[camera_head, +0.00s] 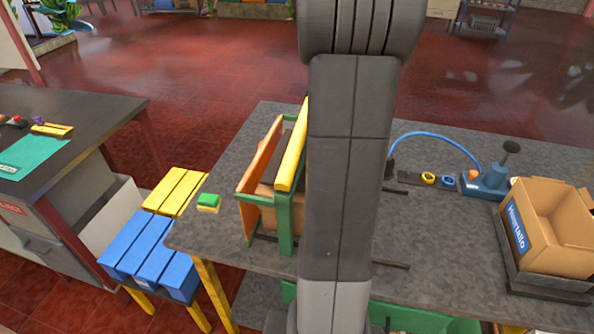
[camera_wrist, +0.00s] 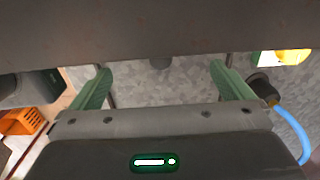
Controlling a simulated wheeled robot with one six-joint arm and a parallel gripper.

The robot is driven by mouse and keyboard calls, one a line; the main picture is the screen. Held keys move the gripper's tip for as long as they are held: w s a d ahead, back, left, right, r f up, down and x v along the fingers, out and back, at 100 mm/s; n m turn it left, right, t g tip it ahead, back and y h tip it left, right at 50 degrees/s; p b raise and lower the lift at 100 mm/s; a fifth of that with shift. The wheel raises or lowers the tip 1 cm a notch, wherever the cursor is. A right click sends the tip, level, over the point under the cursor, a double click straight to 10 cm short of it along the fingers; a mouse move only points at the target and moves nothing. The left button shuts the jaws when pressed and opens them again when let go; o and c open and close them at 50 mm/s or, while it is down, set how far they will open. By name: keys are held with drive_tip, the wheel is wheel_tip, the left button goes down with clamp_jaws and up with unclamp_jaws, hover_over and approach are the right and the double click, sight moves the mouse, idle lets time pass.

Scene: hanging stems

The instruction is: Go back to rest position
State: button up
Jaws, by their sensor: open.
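My gripper (camera_wrist: 162,84) shows in the wrist view with its two green fingers wide apart. Nothing is between the fingers, only the grey speckled tabletop beyond them. In the head view my arm stands upright through the middle of the picture and my gripper is hidden. The grey table (camera_head: 440,225) lies behind and around my arm. A wooden rack with green posts (camera_head: 285,225), an orange board and a yellow bar stands on it just left of my arm, partly covered by it.
Right of my arm are a blue pump-like tool (camera_head: 487,180) with a blue hose (camera_head: 430,135) and an open cardboard box (camera_head: 560,235) in a grey tray. A green-and-yellow block (camera_head: 208,202) sits near the table's left edge. Blue boxes (camera_head: 150,250) and another bench (camera_head: 95,110) are at left.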

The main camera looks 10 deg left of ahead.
wheel_tip(320, 180, up, 2)
drive_tip(key=shift+r+p, duration=0.1)
drive_tip(key=shift+p, duration=0.4)
wheel_tip(320, 180, down, 8)
drive_tip(key=b, duration=0.6)
drive_tip(key=shift+f+b, duration=0.25)
drive_tip(key=shift+b, duration=0.05)
drive_tip(key=shift+d+r, duration=0.1)
drive_tip(key=shift+r, duration=0.15)
wheel_tip(320, 180, up, 8)
drive_tip(key=p, duration=0.6)
drive_tip(key=shift+p, duration=0.4)
wheel_tip(320, 180, down, 8)
drive_tip(key=b, duration=0.7)
drive_tip(key=shift+s+f, duration=0.1)
drive_tip(key=shift+f, duration=0.15)
drive_tip(key=d, duration=1.2)
drive_tip(key=shift+s+d+r, duration=0.15)
drive_tip(key=shift+s+d, duration=0.1)
drive_tip(key=shift+d, duration=0.1)
